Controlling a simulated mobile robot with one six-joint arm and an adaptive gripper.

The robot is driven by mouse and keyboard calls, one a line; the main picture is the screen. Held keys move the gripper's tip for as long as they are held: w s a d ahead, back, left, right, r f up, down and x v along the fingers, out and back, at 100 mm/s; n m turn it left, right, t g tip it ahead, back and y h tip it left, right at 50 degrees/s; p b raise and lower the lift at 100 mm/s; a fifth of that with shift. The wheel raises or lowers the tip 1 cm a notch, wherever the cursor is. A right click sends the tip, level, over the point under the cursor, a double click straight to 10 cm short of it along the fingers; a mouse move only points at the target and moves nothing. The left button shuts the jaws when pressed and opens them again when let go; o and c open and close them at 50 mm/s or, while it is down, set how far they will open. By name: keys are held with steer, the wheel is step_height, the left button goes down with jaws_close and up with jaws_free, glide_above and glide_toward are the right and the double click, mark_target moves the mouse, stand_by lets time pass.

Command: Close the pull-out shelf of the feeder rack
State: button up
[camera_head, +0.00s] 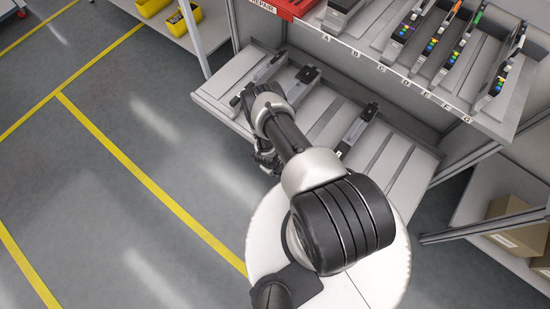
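The pull-out shelf (392,165) of the feeder rack (480,110) stands out from under the upper shelf, over the floor. Several dark-and-grey feeders lie in its slots, one of them (357,131) right of my arm and one (303,82) toward the back left. My arm reaches across the shelf's front side and hides part of its front edge. My gripper (266,163) is small and dark beside the front edge, left of my forearm. I cannot tell whether it touches the shelf or how its fingers stand.
The upper shelf (421,83) overhangs at the back right, with lettered slots, several feeders and a red repair bin (283,8). Cardboard boxes (520,228) sit low at the right. Yellow bins (183,20) stand at top left. The grey floor (100,180) at left is clear.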

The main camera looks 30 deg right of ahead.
jaws_close()
stand_by(0.5)
